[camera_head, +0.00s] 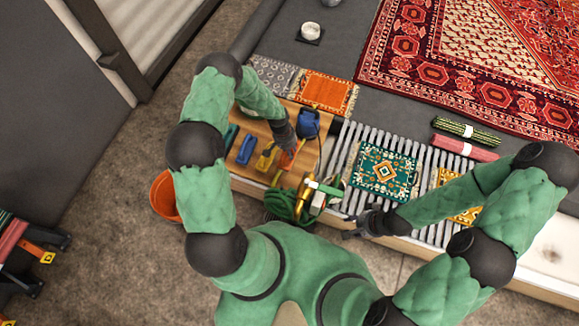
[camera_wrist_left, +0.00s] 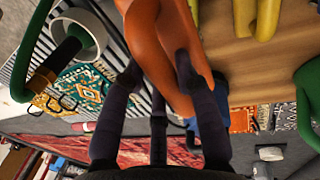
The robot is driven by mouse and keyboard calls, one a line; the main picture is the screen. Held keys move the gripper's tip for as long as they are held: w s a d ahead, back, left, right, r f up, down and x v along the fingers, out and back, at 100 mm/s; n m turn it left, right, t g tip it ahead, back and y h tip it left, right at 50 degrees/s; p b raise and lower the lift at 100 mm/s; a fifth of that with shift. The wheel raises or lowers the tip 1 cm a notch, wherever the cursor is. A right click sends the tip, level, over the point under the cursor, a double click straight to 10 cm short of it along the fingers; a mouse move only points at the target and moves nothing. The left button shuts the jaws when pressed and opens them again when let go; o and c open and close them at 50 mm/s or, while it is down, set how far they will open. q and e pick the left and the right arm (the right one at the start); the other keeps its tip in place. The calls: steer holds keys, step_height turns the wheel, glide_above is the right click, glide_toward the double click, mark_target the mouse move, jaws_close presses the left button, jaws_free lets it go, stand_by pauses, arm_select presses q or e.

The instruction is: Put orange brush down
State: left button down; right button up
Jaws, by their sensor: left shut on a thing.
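The orange brush (camera_head: 286,161) is in the fingers of my left gripper (camera_head: 288,149), over the right part of the wooden board (camera_head: 257,127). In the left wrist view the orange brush (camera_wrist_left: 160,42) fills the space between the dark fingers of my left gripper (camera_wrist_left: 160,78), which are shut on it. Whether the brush touches the board is hard to tell. My right gripper (camera_head: 350,226) is empty, with its fingers apart, beside the front edge of the slatted grate.
A yellow brush (camera_head: 266,157), a blue brush (camera_head: 246,150) and a blue object (camera_head: 308,122) stand near on the board. A green coiled hose (camera_head: 284,204) and brass fitting (camera_head: 306,190) lie in front. Small rugs (camera_head: 384,172) lie on the grate. An orange bucket (camera_head: 163,196) is at left.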

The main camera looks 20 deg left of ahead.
mark_target(290, 161)
arm_select(q)
step_height(290, 161, down, 10)
steer(key=b, duration=0.4)
steer(key=shift+r, duration=0.25)
steer(key=shift+r, duration=0.1)
steer(key=c, duration=0.9)
jaws_free()
steer(key=shift+f, duration=0.2)
steer(key=shift+c, duration=0.2)
steer(key=shift+r, duration=0.1)
steer(key=r+p, duration=0.1)
steer(key=r, duration=0.3)
steer(key=a+r+p, duration=0.1)
steer(key=r+p, duration=0.1)
steer(key=r, duration=0.2)
steer(key=a+r+p, duration=0.1)
steer(key=r+p, duration=0.1)
steer(key=r, duration=0.2)
steer(key=shift+s+a, duration=0.1)
steer(key=shift+a, duration=0.05)
